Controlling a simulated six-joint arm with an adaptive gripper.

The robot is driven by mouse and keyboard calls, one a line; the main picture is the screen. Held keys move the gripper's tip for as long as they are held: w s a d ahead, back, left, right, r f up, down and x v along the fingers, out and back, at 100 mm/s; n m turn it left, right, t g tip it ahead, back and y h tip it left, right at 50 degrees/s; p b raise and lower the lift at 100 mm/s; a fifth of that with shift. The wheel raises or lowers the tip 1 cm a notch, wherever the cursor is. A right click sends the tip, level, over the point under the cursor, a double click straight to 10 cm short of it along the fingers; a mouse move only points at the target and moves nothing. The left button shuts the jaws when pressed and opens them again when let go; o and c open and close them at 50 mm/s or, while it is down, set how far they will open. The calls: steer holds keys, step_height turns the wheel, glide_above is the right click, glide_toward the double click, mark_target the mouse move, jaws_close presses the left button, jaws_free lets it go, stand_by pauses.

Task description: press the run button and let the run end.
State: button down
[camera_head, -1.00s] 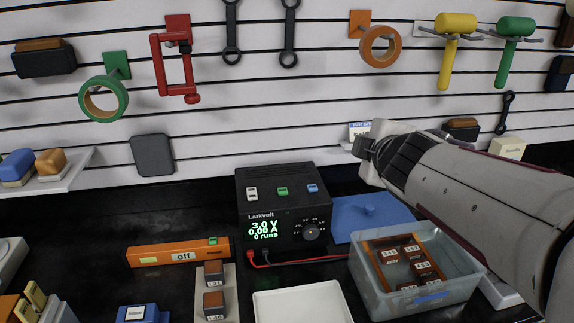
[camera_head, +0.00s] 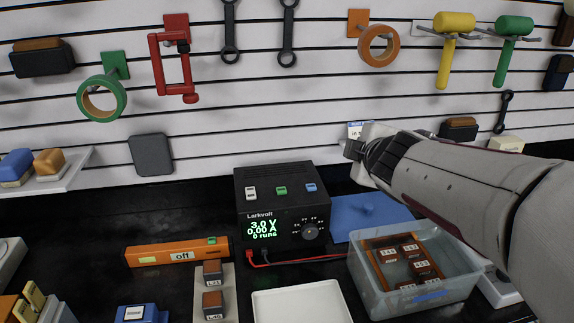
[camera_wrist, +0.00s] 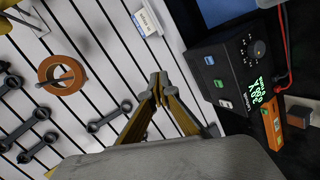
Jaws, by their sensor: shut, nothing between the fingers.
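The black Larkvolt power supply (camera_head: 258,184) stands on the dark bench, its screen (camera_head: 263,228) reading 3.0 V, 0.00 A and 0 runs. Its top carries a white button (camera_head: 251,193), a green button (camera_head: 282,190) and a blue button (camera_head: 311,187); I cannot read which is the run button. The same supply (camera_wrist: 205,62) shows in the wrist view, to the right of my gripper (camera_wrist: 157,80). My gripper is shut and empty, above and away from the supply.
An orange bar labelled off (camera_head: 160,256) lies left of the supply. A clear bin (camera_head: 440,292) with small blocks stands at right beneath my arm. A white tray (camera_head: 290,302) is in front. Tools hang on the slatted wall (camera_head: 220,110) close behind my gripper.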

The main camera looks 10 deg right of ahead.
steer(key=w+d+f+m, duration=0.1)
steer(key=w+f+m, duration=0.1)
steer(key=w+m, duration=0.3)
steer(key=m+g+y, duration=0.3)
steer(key=m+g, duration=0.1)
steer(key=m, duration=1.2)
glide_above(313, 187)
step_height(313, 187, down, 3)
steer(key=shift+f, duration=0.2)
steer(key=shift+f, duration=4.4)
